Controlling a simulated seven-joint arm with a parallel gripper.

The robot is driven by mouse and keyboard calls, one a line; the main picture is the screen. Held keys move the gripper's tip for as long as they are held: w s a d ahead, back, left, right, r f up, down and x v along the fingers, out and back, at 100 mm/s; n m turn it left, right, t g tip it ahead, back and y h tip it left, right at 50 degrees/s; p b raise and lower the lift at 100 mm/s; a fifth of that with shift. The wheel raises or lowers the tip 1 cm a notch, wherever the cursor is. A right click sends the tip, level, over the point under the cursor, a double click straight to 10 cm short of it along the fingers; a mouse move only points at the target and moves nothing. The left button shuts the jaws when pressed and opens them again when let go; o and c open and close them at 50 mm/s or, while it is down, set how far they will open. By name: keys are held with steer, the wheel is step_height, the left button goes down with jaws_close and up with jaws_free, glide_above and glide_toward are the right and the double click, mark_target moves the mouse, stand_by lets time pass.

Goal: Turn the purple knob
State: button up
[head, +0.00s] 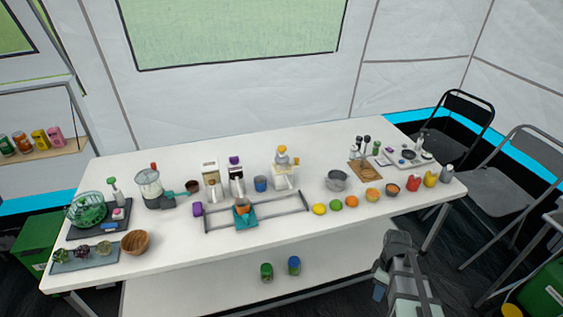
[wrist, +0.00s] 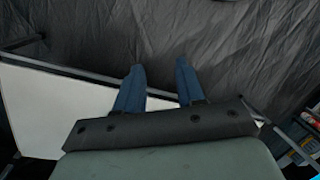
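Two purple parts show in the head view, and I cannot tell which is the knob. One purple part (head: 198,209) is at the left end of a grey rail frame on the table. The other purple part (head: 234,160) is on top of a white and dark machine (head: 237,181) behind the frame. My gripper (wrist: 160,68) is open and empty in the wrist view, its two blue fingers apart. In the head view my arm is at the table's front right, far from both purple parts, with a blue finger low beside it. Neither purple part shows in the wrist view.
The white table (head: 165,238) holds a wooden bowl (head: 135,242), a blender (head: 150,187), a metal pot (head: 336,180) and a row of fruit-like items ending near a red one (head: 413,183). A lower shelf carries two small jars. Chairs (head: 490,180) stand at the right.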

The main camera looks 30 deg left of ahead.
steer(key=w+a+r+n, duration=0.2)
steer(key=w+a+r, duration=0.1)
steer(key=a+r, duration=0.4)
steer(key=w+a+r+n+t, duration=0.1)
steer(key=w+a+r+n, duration=0.2)
steer(key=a+r, duration=0.4)
steer(key=w+a+r+n+t, duration=0.1)
steer(key=w+a+r+n, duration=0.2)
steer(key=a+r, duration=0.4)
steer(key=shift+w+a+r+y, duration=0.15)
steer(key=shift+w+r, duration=0.2)
steer(key=shift+w, duration=0.1)
steer(key=shift+w+a+r+y, duration=0.1)
steer(key=shift+w+r+y, duration=0.05)
steer(key=shift+w+r, duration=0.25)
steer(key=a+r+n, duration=0.1)
steer(key=a+r, duration=0.4)
steer(key=a, duration=0.4)
steer(key=a+r+n, duration=0.1)
steer(key=a+r, duration=0.4)
steer(key=a, duration=0.5)
steer(key=n, duration=0.1)
glide_toward(234, 157)
step_height(234, 157, down, 8)
steer(key=shift+s+f, duration=0.1)
steer(key=shift+f, duration=0.15)
steer(key=shift+c, duration=0.4)
jaws_close()
